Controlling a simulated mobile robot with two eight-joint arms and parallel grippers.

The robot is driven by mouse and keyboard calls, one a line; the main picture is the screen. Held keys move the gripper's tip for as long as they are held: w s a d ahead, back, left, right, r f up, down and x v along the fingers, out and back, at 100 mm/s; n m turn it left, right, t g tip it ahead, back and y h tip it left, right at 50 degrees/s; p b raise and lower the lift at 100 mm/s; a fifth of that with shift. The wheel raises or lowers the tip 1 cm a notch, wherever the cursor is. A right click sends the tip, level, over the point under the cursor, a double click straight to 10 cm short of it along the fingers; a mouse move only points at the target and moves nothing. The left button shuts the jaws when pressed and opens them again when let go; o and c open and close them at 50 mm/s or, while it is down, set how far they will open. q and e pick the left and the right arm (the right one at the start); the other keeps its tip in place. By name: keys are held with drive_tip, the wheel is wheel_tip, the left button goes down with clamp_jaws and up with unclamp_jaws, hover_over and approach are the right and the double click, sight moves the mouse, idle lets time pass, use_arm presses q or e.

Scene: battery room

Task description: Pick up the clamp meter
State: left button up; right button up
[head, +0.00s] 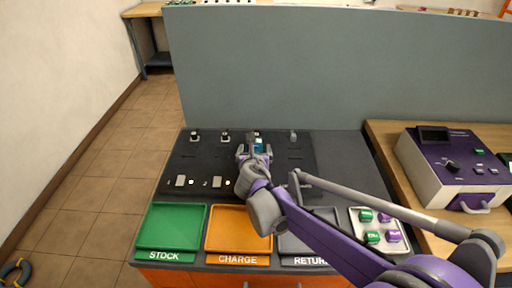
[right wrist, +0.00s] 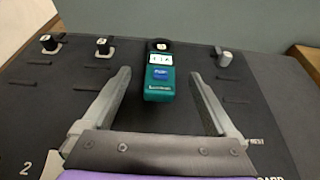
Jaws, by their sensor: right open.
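In the head view the meter (head: 258,147) is small and partly hidden by my right gripper (head: 254,153). In the right wrist view the right gripper (right wrist: 158,76) is open, with one finger on each side of the meter and visible gaps between. Neither finger appears to touch it. My left gripper is not in view.
A green STOCK tray (head: 172,207), orange CHARGE tray (head: 238,212) and grey RETURN tray (head: 310,212) line the front. A white tray (head: 356,239) holds green and purple blocks. A purple-and-white device (head: 450,165) stands at right. A grey panel (head: 330,70) rises behind. Small black-and-silver fittings (right wrist: 102,46) flank the meter.

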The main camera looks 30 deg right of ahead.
sight(259, 140)
drive_tip(key=x, duration=0.8)
drive_tip(key=shift+d+f+b, duration=0.2)
drive_tip(key=shift+f+b, duration=0.05)
drive_tip(key=shift+b, duration=0.05)
clamp_jaws()
